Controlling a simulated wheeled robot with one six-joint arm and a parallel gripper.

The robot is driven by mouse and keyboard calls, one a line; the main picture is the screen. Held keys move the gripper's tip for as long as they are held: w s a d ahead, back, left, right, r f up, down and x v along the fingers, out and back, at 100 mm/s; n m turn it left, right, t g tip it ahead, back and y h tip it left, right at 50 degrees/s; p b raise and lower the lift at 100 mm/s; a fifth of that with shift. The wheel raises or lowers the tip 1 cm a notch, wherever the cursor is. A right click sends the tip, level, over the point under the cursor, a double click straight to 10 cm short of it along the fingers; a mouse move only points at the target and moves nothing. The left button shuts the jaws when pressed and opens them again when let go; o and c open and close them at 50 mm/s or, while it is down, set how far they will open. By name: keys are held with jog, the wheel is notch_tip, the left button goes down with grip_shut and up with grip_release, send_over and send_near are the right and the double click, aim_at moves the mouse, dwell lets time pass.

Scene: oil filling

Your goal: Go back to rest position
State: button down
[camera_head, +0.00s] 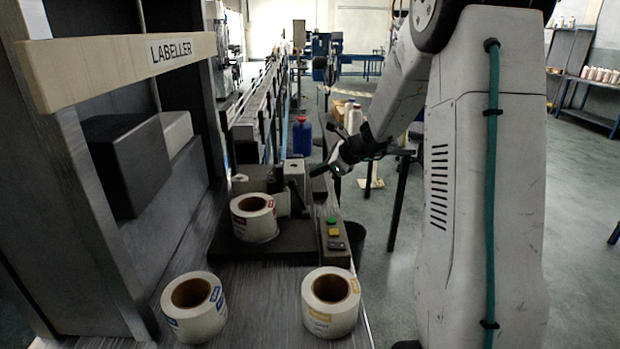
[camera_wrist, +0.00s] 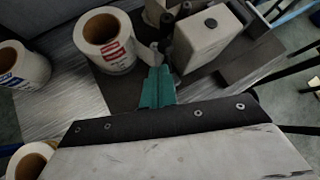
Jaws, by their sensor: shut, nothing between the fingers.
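My gripper (camera_head: 330,169) is shut and empty. In the head view it hangs from my arm, tilted down to the left, right of the labeller (camera_head: 130,52) and in the air near the dark post beside the bench. In the wrist view its teal fingers (camera_wrist: 158,74) are together with nothing between them. A label roll with red print (camera_head: 253,218) stands on the labeller's dark plate; it also shows in the wrist view (camera_wrist: 104,42), left of the fingers. The fingertips appear apart from it.
A blue-print roll (camera_head: 194,308) and a yellow-print roll (camera_head: 331,303) stand on the metal bench. A button panel (camera_head: 334,235) is at the bench's right edge. A blue bottle with a red cap (camera_head: 302,136) stands behind by the conveyor (camera_head: 262,100). Open floor lies to the right.

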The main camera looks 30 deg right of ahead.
jog(key=v, duration=0.7)
jog(key=shift+d, duration=0.25)
jog(key=shift+w, duration=0.15)
jog(key=s+a+r+n+g+h, duration=0.1)
jog(key=s+a+n+g, duration=0.1)
jog(key=s+a+n, duration=0.5)
jog(key=s+a+r+n+g+h, duration=0.1)
jog(key=s+a+n+g+h, duration=0.1)
jog(key=s+a+n, duration=0.6)
jog(key=s+a+r+n+g+h, duration=0.1)
jog(key=s+a+n, duration=0.7)
jog(key=s, duration=1)
jog(key=n+g+h, duration=0.1)
jog(key=n+g, duration=0.1)
jog(key=n, duration=0.2)
jog(key=shift+r+g, duration=0.3)
